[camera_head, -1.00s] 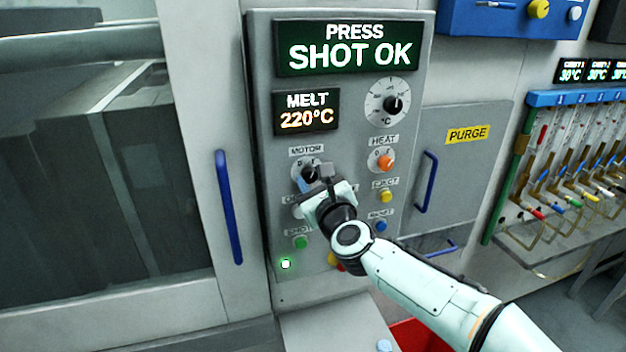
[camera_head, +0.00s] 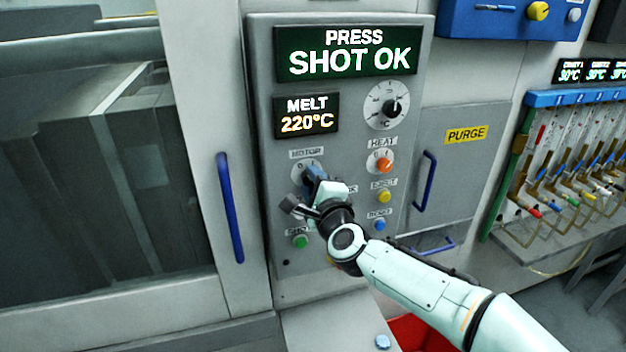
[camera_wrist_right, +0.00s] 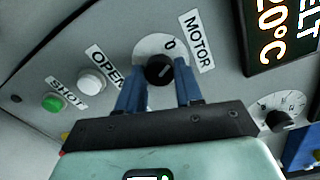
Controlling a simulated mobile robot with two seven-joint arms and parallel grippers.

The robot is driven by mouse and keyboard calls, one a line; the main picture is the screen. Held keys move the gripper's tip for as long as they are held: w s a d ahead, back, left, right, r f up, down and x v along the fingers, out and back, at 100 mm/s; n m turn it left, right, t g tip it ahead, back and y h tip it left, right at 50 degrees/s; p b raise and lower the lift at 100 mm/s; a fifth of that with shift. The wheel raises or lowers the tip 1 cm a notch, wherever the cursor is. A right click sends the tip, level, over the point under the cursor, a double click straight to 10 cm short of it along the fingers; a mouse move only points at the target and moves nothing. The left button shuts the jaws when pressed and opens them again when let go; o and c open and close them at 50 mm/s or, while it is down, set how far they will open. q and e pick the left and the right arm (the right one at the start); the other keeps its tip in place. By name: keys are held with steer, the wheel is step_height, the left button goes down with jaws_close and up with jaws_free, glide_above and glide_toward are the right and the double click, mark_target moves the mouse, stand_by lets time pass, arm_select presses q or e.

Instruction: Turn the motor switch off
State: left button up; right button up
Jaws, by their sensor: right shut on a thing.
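The motor switch is a black knob (camera_wrist_right: 160,70) on a round white plate, under the MOTOR label on the grey press panel. In the right wrist view the two blue fingers of my right gripper (camera_wrist_right: 160,90) are closed about the knob, one on each side. The "0" on the plate shows beside the knob. I cannot clearly tell where the knob points. In the head view my right gripper (camera_head: 311,176) covers the knob, and part of the switch plate (camera_head: 299,166) shows. My left gripper is not in view.
The orange HEAT knob (camera_head: 384,164), the yellow EJECT button (camera_head: 384,196) and the green SHOT button (camera_head: 300,242) are close by on the panel. A blue door handle (camera_head: 229,208) stands to the left. The PRESS display (camera_head: 348,52) reads SHOT OK.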

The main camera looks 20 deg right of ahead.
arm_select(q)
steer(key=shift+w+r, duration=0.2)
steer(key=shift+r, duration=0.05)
arm_select(e)
steer(key=shift+r+n, duration=0.1)
steer(key=shift+n, duration=0.6)
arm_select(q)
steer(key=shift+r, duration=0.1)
arm_select(e)
steer(key=shift+n, duration=0.3)
steer(key=o, duration=1)
steer(key=shift+o, duration=0.2)
steer(key=shift+s, duration=0.6)
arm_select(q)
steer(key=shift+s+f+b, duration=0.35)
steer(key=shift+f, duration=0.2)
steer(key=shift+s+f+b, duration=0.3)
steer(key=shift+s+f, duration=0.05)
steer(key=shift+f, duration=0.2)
arm_select(e)
steer(key=s, duration=1.2)
steer(key=shift+d, duration=0.25)
